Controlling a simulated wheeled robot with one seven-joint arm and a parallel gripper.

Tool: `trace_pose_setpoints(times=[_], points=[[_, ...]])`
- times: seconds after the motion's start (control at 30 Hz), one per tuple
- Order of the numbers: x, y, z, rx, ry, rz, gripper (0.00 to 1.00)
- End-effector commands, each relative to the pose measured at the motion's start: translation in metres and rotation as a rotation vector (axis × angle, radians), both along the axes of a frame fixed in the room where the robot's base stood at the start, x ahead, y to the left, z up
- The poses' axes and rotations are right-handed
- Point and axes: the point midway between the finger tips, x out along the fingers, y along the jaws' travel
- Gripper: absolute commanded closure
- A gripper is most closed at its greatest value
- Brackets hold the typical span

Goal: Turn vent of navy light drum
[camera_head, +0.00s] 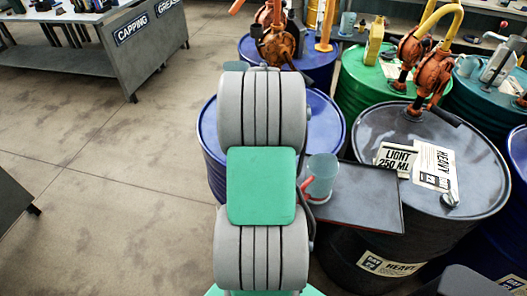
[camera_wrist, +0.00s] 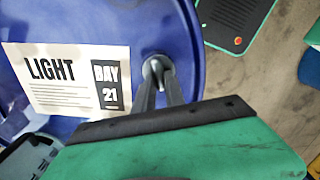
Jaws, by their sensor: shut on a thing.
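The navy light drum (camera_head: 326,122) stands in the middle of the head view, largely hidden behind my arm. In the wrist view its blue top (camera_wrist: 110,18) carries a label reading "LIGHT" and "BAY 21" (camera_wrist: 72,82). The vent (camera_wrist: 157,68) is a small grey fitting near the drum's rim, right of the label. My gripper (camera_wrist: 160,84) is shut on the vent, with a dark finger on each side of it. In the head view my arm hides the gripper and the vent.
A dark tray (camera_head: 355,200) with a translucent jug (camera_head: 320,178) sits right of my arm. A black heavy drum (camera_head: 385,130) with a rust-coloured pump (camera_head: 432,72) stands close to the right. More drums stand behind. Open floor (camera_head: 120,160) lies to the left.

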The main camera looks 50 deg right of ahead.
Motion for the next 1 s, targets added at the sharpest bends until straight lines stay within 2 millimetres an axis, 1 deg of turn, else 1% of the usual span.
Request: trace_pose_setpoints(times=[0.27, 0.3, 0.53, 0.77, 0.83, 0.93, 1.0], points=[[0.000, -0.001, 0.001, -0.002, -0.001, 0.002, 1.00], [0.000, -0.001, 0.001, -0.002, -0.001, 0.001, 0.83], [0.000, 0.000, 0.000, -0.001, -0.001, 0.000, 0.64], [0.000, 0.000, 0.000, -0.001, -0.001, 0.000, 0.64], [0.000, -0.001, 0.004, -0.002, -0.001, 0.000, 0.64], [0.001, -0.001, 0.018, -0.003, -0.002, 0.000, 0.64], [0.001, -0.001, 0.032, -0.004, -0.003, 0.000, 0.64]])
